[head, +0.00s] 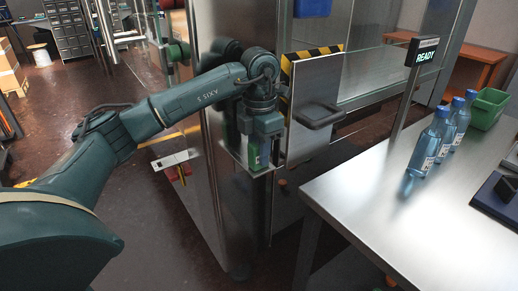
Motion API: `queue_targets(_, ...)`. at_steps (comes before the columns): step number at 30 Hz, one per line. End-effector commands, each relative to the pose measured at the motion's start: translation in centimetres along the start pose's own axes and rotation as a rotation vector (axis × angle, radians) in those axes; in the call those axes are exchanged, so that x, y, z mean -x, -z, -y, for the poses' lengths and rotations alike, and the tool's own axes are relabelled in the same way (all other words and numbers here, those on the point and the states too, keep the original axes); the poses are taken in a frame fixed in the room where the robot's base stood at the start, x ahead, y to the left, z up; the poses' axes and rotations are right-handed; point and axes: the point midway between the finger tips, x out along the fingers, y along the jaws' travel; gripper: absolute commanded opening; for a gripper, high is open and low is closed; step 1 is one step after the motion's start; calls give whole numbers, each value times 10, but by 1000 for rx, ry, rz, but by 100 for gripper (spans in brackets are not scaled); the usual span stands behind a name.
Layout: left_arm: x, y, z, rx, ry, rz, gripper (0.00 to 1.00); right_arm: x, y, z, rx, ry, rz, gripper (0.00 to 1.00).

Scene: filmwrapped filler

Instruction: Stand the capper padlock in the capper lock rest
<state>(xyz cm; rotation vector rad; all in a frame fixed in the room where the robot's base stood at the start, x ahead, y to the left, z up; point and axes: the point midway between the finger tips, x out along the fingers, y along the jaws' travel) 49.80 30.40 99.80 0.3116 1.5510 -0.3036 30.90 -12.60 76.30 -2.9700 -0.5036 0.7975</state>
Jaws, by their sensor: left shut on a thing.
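My left gripper (261,158) points down in front of the steel machine cabinet and is shut on a small green thing, which I take to be the capper padlock (252,153). The fingers hide much of it. A thin metal ledge (236,157) shows around the fingertips and may be the capper lock rest. I cannot tell whether the padlock touches it. My right gripper is not in view.
A white plate (175,160) is at the left. The steel table (360,205) at right holds blue bottles (423,147), a green bin (487,108) and a READY sign (426,57).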

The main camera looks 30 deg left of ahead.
Motion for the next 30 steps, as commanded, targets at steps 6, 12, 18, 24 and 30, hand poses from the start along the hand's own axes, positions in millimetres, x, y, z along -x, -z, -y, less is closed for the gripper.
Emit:
queue_targets(6, -2, 0, 0, 0, 1, -3, 1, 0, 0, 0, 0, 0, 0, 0)
queue_targets(12, -2, 0, 0, -1, 1, -4, 43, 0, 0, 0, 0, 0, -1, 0)
queue_targets(18, -2, 0, 0, -1, 1, -3, 52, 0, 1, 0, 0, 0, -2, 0)
queue_targets(24, 0, 0, 0, 0, 1, -2, 52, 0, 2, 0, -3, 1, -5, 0)
queue_targets(30, 30, -1, 0, -1, 0, 3, 52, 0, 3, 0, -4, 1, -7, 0)
